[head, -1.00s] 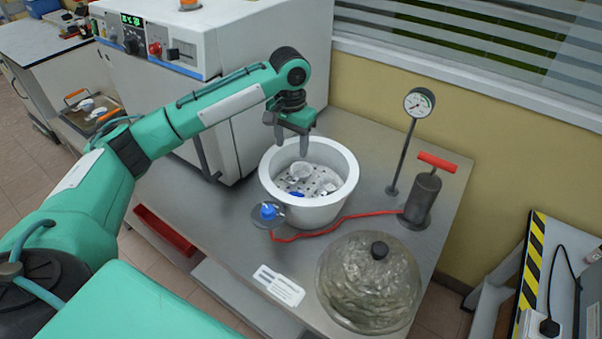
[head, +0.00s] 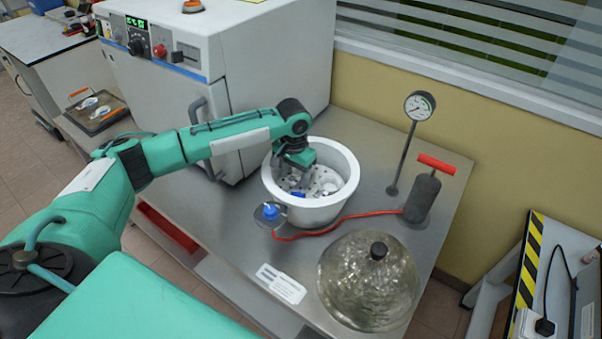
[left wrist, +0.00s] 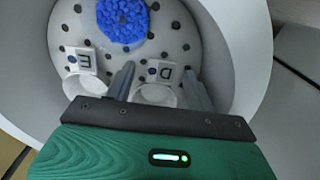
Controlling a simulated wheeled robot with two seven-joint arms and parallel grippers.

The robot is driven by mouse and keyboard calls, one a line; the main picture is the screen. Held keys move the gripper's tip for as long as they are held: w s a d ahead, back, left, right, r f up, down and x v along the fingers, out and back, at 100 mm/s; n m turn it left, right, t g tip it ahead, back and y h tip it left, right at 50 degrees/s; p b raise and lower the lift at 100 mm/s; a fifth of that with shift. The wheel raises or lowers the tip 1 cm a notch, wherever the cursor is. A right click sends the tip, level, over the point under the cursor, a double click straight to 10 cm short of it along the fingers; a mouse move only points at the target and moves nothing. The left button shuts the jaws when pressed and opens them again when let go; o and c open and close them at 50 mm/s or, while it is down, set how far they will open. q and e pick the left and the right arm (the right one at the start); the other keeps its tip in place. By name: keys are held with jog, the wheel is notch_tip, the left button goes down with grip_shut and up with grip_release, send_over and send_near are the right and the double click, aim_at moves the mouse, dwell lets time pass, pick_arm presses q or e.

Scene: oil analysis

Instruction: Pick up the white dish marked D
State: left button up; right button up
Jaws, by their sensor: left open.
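The white dish marked D (left wrist: 156,95) lies on the perforated plate inside the white pot, its D tag at its far edge in the left wrist view. My left gripper (left wrist: 158,70) is open, with one finger on each side of this dish; I cannot tell whether they touch it. The gripper also shows in the head view (head: 294,184), reaching down inside the pot and hiding part of its contents. A second white dish, marked E (left wrist: 84,84), lies to the left of the left finger. My right gripper is not in view.
The pot (head: 318,214) has a high wall around the gripper. Blue granules (left wrist: 123,20) lie on the plate. A glass dome (head: 368,290), a red hose (head: 345,219), a hand pump (head: 422,196) and a gauge (head: 419,106) stand nearby. A white oven (head: 240,80) is behind.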

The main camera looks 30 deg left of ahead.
pick_arm(q)
jog(key=c, duration=1.1)
jog(key=shift+o, duration=0.2)
jog(key=shift+r, duration=0.1)
